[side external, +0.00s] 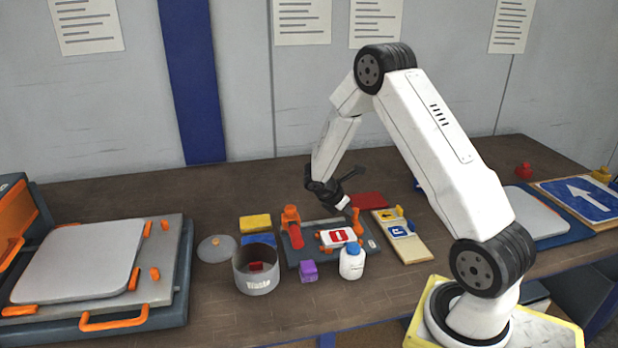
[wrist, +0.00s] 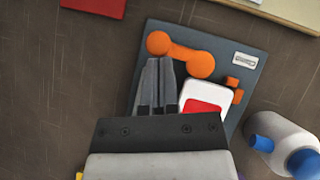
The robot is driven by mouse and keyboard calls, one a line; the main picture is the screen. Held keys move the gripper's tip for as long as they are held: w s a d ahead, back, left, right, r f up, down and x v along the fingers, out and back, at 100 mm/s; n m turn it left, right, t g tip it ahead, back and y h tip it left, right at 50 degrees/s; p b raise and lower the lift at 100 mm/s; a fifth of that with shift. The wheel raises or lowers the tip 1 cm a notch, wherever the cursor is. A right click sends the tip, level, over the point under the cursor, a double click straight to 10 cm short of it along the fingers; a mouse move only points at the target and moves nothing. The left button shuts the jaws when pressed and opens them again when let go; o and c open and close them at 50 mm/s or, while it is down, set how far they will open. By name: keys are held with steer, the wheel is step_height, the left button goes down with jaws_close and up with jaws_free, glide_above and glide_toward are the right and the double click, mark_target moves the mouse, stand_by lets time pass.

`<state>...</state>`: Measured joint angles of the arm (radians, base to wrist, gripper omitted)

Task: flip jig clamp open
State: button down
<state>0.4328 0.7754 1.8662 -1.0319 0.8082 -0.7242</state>
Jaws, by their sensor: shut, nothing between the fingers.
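The jig (side external: 374,246) is a dark grey plate on the bench. It holds a white sign with a red panel (side external: 338,237). A red-orange clamp (side external: 291,215) stands at its left side, and another orange clamp (side external: 357,222) at its right. In the wrist view, an orange clamp arm with two round ends (wrist: 180,50) lies at the far side of the jig, beyond the sign (wrist: 205,104). My gripper (side external: 342,200) is above the back of the jig. Its fingers (wrist: 158,62) are together and empty, and appear close beside the clamp arm; contact is unclear. My gripper hides the other clamp there.
A white bottle with a blue cap (side external: 352,263) and a purple block (side external: 308,271) stand at the jig's front. A round tin (side external: 256,280) and yellow block (side external: 255,222) are left. A wooden board (side external: 413,251) lies right, a red block (side external: 369,200) behind.

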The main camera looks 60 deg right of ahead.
steer(key=shift+d, duration=0.1)
steer(key=m, duration=0.1)
steer(key=d+m+g+y, duration=0.1)
steer(key=m+g, duration=0.1)
steer(key=shift+s+d+m, duration=0.15)
steer(key=shift+s+m, duration=0.1)
steer(key=shift+m, duration=0.05)
steer(key=m+y, duration=0.1)
steer(key=d+m+g, duration=0.1)
steer(key=shift+s+m+y, duration=0.35)
steer(key=shift+m+y, duration=0.05)
steer(key=m, duration=0.1)
steer(key=m+g+y, duration=0.1)
steer(key=shift+s+d+m, duration=0.3)
steer(key=shift+s, duration=0.1)
steer(key=shift+s+d+m+g+y, duration=0.15)
steer(key=shift+s+m+y, duration=0.15)
steer(key=shift+m+y, duration=0.45)
steer(key=shift+s+d+m+g+y, duration=0.15)
steer(key=shift+s+m+y, duration=0.1)
steer(key=shift+m+y, duration=0.45)
steer(key=shift+m, duration=0.25)
